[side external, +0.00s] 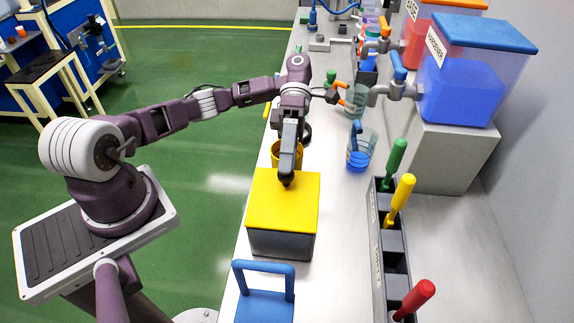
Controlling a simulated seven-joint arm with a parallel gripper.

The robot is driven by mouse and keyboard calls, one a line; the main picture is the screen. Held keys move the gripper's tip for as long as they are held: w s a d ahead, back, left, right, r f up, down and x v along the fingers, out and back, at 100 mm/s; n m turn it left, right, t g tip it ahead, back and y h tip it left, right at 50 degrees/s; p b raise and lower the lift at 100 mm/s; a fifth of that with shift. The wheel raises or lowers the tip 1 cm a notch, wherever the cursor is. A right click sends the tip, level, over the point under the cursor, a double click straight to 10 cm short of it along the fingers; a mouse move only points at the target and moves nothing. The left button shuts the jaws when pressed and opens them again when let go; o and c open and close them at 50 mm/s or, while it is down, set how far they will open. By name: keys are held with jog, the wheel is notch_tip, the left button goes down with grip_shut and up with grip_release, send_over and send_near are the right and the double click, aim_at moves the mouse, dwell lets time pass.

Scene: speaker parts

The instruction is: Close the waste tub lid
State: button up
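The waste tub (282,244) is a grey box standing on the bench near its front edge. Its flat yellow lid (283,207) lies over the top and looks level. I cannot tell whether it is fully seated. My gripper (286,181) points down at the far part of the lid. Its narrow dark tip looks shut and empty, touching the lid or just above it. It hides a little of the lid's far edge.
A yellow cup (276,153) stands just behind the tub. A blue handled item (263,301) is in front. A dark rack (381,243) with coloured handles and a clear beaker (361,150) stand to the right. Bench between tub and rack is clear.

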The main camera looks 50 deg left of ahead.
notch_tip(320, 180, up, 8)
jog(key=w+a, duration=0.1)
jog(key=shift+w+a, duration=0.4)
jog(key=shift+c, duration=0.2)
